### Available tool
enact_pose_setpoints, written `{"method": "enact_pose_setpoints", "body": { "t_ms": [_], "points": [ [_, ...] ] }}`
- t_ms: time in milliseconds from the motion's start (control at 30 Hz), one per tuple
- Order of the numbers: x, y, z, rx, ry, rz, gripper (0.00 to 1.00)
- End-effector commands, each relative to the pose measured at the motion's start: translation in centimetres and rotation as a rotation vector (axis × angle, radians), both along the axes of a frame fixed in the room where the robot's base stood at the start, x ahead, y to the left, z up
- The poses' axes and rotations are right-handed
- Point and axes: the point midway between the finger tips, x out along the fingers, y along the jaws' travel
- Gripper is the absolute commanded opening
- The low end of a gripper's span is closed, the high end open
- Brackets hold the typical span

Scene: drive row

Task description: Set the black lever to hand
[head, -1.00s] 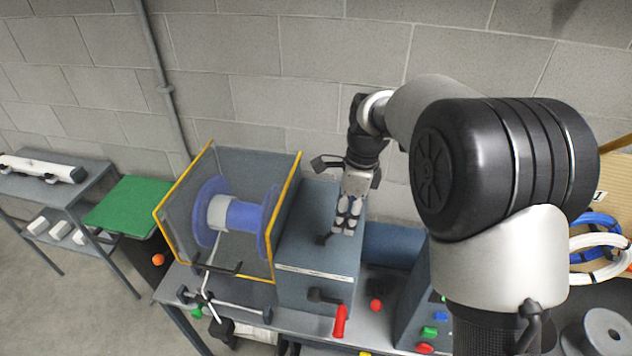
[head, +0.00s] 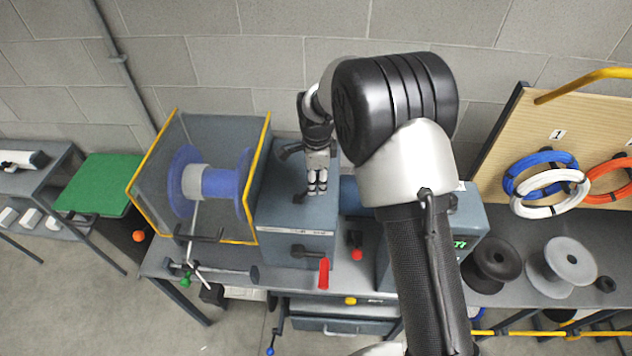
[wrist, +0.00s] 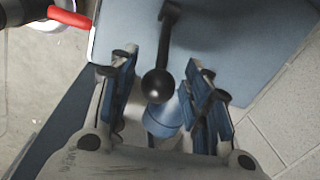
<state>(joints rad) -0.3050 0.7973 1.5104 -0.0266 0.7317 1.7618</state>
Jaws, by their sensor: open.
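The black lever (wrist: 165,45) has a round ball knob and stands on the blue-grey gearbox housing. In the wrist view its knob lies between the two fingers of my gripper (wrist: 160,64), which are spread apart, with room on both sides. I cannot tell how far the knob is below the fingers. In the head view my gripper (head: 317,190) points down over the top of the housing (head: 270,215). A small black lever (head: 298,197) shows just left of the fingertips. Any marking for its settings is not readable.
A second black handle (head: 305,251) and a red handle (head: 323,273) are on the housing's front. A blue spool (head: 210,183) sits in a yellow-edged guard at left. A control box (head: 465,235) stands at right. The wall is close behind.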

Motion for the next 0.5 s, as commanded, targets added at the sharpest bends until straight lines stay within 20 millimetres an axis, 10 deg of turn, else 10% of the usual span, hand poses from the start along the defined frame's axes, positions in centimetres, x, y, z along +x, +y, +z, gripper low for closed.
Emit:
{"method": "enact_pose_setpoints", "body": {
  "t_ms": [500],
  "points": [
    [0.3, 0.0, -3.0, 0.0, -0.001, 0.0, 0.45]
  ]
}}
